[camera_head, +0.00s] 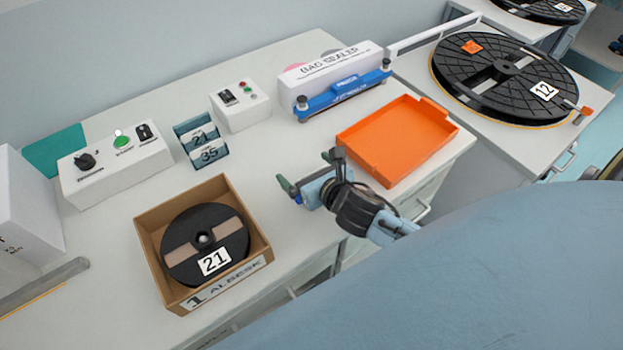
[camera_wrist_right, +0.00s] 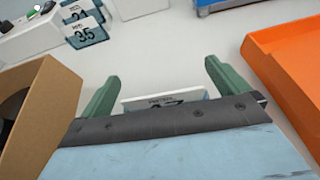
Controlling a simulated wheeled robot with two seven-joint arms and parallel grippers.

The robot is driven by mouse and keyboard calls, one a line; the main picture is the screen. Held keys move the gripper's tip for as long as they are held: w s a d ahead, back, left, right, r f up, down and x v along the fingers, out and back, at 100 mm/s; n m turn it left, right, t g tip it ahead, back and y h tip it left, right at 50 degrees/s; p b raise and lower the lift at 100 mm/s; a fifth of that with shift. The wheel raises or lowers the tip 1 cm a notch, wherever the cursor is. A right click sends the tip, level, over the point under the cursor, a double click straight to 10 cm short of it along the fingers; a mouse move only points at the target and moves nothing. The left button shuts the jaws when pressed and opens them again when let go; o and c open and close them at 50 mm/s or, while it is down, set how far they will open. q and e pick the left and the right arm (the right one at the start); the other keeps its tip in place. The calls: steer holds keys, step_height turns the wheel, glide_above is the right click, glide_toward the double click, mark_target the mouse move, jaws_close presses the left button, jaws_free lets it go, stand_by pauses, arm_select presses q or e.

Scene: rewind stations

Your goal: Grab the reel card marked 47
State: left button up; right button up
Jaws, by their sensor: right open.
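My right gripper (camera_head: 308,174) is open over the white table, between the cardboard box and the orange tray. In the right wrist view, a reel card (camera_wrist_right: 165,98) stands between the open green fingers (camera_wrist_right: 162,80). Only its white top shows; most of its number is hidden behind the gripper body, so I cannot read it surely. In the head view I cannot make this card out behind the gripper. Cards marked 21 (camera_head: 201,136) and 35 (camera_head: 209,154) stand in blue holders further back; card 35 also shows in the wrist view (camera_wrist_right: 84,31). My left gripper is not in view.
An open cardboard box (camera_head: 262,250) holds a black reel (camera_head: 180,262) marked 21. An orange tray (camera_head: 395,138) lies right of the gripper. A bag sealer (camera_head: 330,72) and two control boxes (camera_head: 115,166) (camera_head: 240,106) stand behind. A large reel marked 12 (camera_head: 500,90) is on another table.

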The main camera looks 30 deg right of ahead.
steer(key=shift+c, duration=0.4)
steer(key=c, duration=0.9)
